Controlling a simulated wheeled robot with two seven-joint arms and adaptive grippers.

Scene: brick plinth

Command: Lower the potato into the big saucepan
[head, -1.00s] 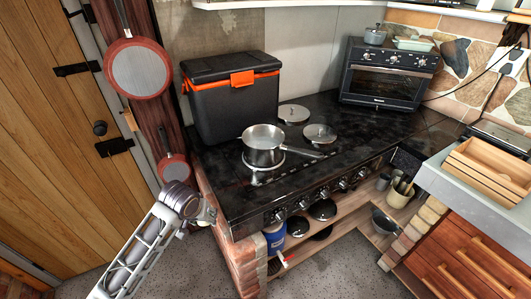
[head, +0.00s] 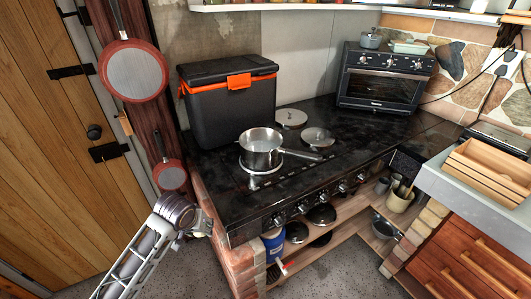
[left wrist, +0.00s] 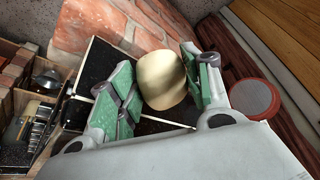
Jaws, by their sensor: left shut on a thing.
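My left gripper (left wrist: 160,72) has its green-padded fingers shut on the potato (left wrist: 162,84), a pale, rounded, tan thing in the left wrist view. In the head view my left arm comes in from the lower left and ends beside the front left corner of the brick plinth; the potato cannot be made out there. A steel saucepan (head: 260,143) stands upright on the front left burner of the black hob, its handle pointing right. The gripper is left of and in front of the saucepan, apart from it. My right gripper is not in view.
A black cool box (head: 228,108) with an orange latch stands behind the saucepan. Lids (head: 317,137) lie on the hob to the right. A toaster oven (head: 385,78) stands at the back right. Red pans (head: 135,72) hang at left. The hob's front right is clear.

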